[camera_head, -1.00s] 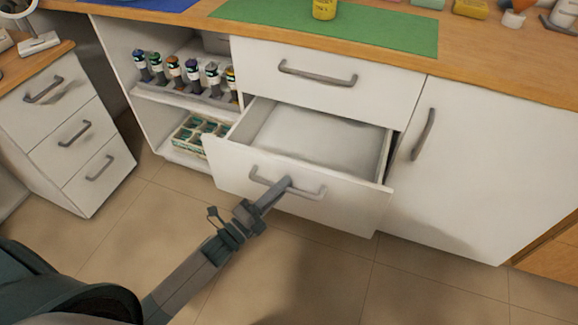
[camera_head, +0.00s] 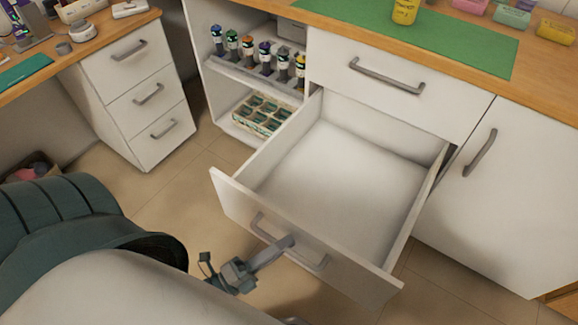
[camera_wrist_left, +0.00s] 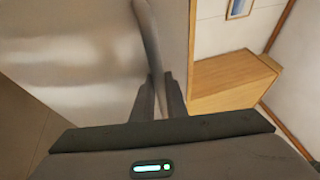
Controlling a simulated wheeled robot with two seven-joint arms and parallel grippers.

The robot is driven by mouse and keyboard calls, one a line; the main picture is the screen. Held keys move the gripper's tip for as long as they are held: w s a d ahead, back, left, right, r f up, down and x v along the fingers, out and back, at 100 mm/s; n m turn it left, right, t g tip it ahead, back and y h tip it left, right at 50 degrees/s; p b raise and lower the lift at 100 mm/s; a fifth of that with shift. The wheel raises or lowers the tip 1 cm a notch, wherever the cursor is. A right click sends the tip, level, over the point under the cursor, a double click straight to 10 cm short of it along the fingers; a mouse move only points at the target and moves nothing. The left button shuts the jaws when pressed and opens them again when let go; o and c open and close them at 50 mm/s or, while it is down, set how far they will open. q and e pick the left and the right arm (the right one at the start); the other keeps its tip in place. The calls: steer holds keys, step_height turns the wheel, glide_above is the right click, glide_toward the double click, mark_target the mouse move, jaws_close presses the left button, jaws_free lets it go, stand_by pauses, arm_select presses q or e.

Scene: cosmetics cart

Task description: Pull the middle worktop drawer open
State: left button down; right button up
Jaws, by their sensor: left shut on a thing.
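The middle worktop drawer (camera_head: 330,190) is white and stands pulled well out from the cabinet, and its inside looks empty. Its grey bar handle (camera_head: 312,263) is on the front panel. My left gripper (camera_head: 287,243) is shut on this handle. In the left wrist view the handle (camera_wrist_left: 148,40) runs between the two fingers (camera_wrist_left: 160,95). My right gripper is in neither view.
A closed upper drawer (camera_head: 390,90) sits above the open one, and a closed door (camera_head: 510,190) is to its right. Open shelves with several bottles (camera_head: 265,60) are to the left. A small drawer unit (camera_head: 140,100) stands further left. Tiled floor (camera_head: 190,190) lies between.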

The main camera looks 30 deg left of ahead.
arm_select(q)
steer(key=c, duration=2)
jaws_free()
steer(key=shift+c, duration=0.2)
steer(key=b+v, duration=0.2)
steer(key=v, duration=1.5)
steer(key=shift+s, duration=0.2)
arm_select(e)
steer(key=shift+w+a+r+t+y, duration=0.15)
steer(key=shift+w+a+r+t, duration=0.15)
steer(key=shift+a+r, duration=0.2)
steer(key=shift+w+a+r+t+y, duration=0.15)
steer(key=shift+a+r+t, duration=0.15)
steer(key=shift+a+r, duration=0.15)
arm_select(q)
steer(key=shift+a, duration=0.1)
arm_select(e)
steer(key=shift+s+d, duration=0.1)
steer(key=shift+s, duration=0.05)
